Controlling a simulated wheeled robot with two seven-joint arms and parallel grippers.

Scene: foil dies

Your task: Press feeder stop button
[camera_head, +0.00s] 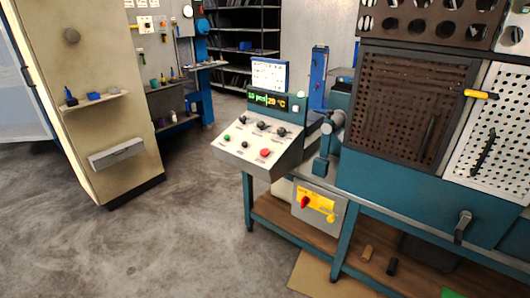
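A sloped grey control panel (235,153) stands near the middle of the view on a teal-legged bench. It carries a red button (265,153) near its lower right, a green button (227,137) at its left and several dark knobs. The labels are too small to read, so I cannot tell for sure which one is the feeder stop button. A lit display (267,102) above the panel shows green and yellow text ending in "20 °C". Neither of my grippers is in view.
A grey box with a yellow plate and red switch (305,202) hangs below the panel. A teal machine with a dark perforated plate (410,100) fills the right side. A beige cabinet (110,130) stands at the left. The concrete floor (160,235) before the panel is clear.

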